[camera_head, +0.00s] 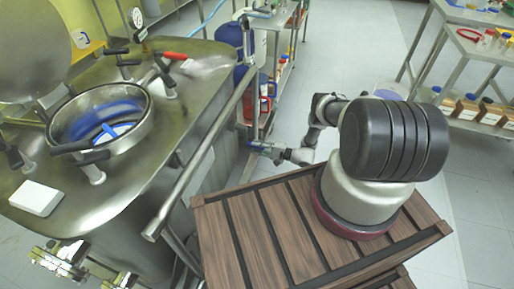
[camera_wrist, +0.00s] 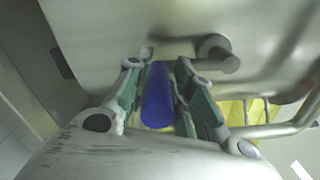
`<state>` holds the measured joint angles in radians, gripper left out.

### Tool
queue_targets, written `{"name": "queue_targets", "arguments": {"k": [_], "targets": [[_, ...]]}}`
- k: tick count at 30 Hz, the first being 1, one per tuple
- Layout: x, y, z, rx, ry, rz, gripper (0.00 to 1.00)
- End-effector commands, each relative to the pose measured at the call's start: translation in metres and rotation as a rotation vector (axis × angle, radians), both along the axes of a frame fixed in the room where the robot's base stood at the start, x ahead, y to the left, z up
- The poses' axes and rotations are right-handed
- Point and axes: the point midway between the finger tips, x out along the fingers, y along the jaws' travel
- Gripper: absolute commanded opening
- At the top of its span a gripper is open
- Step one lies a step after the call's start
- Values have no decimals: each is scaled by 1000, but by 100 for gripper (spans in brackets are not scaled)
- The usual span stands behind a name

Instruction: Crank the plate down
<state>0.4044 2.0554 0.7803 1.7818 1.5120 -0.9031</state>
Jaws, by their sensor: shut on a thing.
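A blue cylindrical handle (camera_wrist: 157,98) stands out between the green-padded fingers of my gripper (camera_wrist: 160,68) in the wrist view. The fingers are shut on it from both sides. A short metal shaft with a round end (camera_wrist: 213,48) shows just beyond, against a pale metal surface (camera_wrist: 120,25). Whether the handle joins this shaft cannot be told. In the head view my gripper (camera_head: 262,148) is small, beside the steel reactor's right side, beyond the rail. The handle is not clear there. I cannot pick out the plate for certain in either view.
The steel reactor table (camera_head: 195,85) with an open round port (camera_head: 145,125) fills the left. A thick metal rail (camera_head: 205,150) runs along its edge, close to my arm. A shelf cart (camera_head: 285,45) stands behind. Grey floor (camera_head: 350,50) is free to the right of the cart.

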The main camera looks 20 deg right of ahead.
Motion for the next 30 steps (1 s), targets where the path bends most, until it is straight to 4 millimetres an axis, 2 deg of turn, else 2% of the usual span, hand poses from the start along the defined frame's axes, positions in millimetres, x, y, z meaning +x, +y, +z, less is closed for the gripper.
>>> {"name": "queue_targets", "arguments": {"k": [1, 6, 7, 10, 19, 22, 26, 30], "targets": [[-1, -1, -5, -9, 13, -7, 0], [-1, -2, -5, -8, 12, -9, 0], [-1, -2, -5, -9, 11, -9, 27], [0, -2, -4, -9, 10, -8, 45], [1, -2, -2, -7, 5, -6, 45], [-2, -7, -2, -7, 5, -8, 45], [-15, -25, -2, -5, 5, -10, 45], [-33, -52, -2, -6, 6, -12, 45]]}}
